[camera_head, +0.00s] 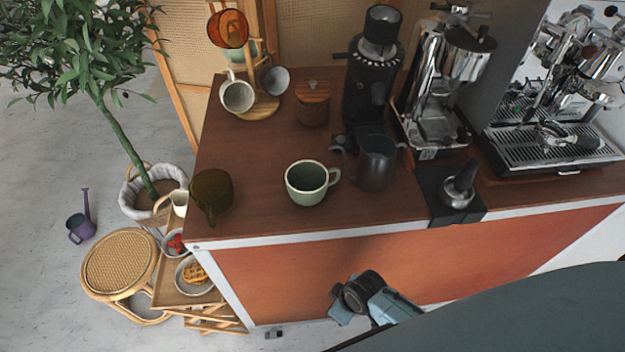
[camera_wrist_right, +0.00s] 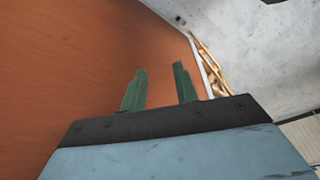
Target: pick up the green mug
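The green mug (camera_head: 307,183) stands upright near the front edge of the brown countertop, with its handle to the right. A darker olive mug (camera_head: 211,192) stands to its left, close to the counter's left end. My right gripper (camera_wrist_right: 162,88) shows two green fingers held apart with nothing between them. In the head view, part of my right arm (camera_head: 371,300) is below the counter top, in front of the orange panel and well short of the mug. My left gripper is not visible.
A dark pitcher (camera_head: 376,163) stands just right of the green mug. Behind are a grinder (camera_head: 372,80), a wooden jar (camera_head: 312,104) and a mug tree (camera_head: 259,108). A tamper (camera_head: 459,188) sits on a black mat (camera_head: 436,196). Bare counter lies left of the mug.

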